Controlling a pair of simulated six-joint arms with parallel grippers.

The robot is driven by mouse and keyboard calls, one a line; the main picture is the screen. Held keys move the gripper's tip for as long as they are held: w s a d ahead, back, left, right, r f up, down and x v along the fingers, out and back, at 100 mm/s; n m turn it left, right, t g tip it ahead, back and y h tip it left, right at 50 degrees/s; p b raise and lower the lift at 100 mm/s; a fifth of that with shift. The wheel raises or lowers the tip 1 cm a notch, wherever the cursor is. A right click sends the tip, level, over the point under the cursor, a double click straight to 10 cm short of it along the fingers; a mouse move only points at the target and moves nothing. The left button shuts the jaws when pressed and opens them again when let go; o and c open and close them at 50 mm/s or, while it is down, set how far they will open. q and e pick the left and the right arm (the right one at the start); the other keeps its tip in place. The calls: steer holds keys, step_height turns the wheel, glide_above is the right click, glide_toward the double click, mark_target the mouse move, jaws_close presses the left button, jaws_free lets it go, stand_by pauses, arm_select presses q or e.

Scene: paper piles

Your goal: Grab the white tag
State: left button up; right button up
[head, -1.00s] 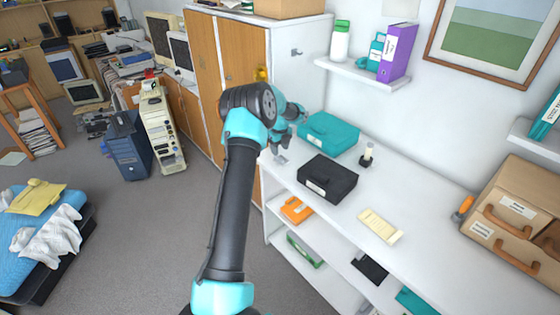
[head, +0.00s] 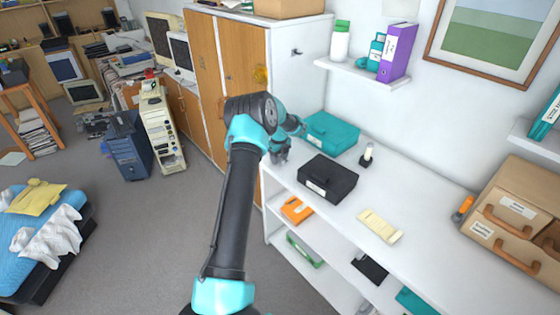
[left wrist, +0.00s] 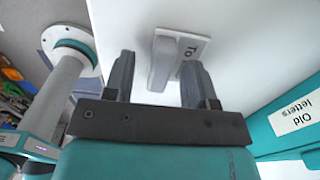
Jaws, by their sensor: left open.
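In the head view my left gripper (head: 280,155) is over the near left corner of the shelf top and hides the tag. My right gripper is not in view.
A teal case (head: 331,133) lies close beside the gripper; its "Old letters" label (left wrist: 297,117) shows in the left wrist view.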

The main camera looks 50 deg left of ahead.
mark_target(279, 157)
arm_select(q)
jaws_close()
stand_by(0.6)
steer(key=shift+r, duration=0.2)
steer(key=shift+r, duration=0.65)
step_height(279, 157, up, 2)
steer(key=shift+r, duration=0.1)
steer(key=s+d+r, duration=0.1)
steer(key=s+d, duration=0.9)
steer(key=d, duration=0.2)
steer(key=shift+s, duration=0.25)
steer(key=shift+r, duration=0.1)
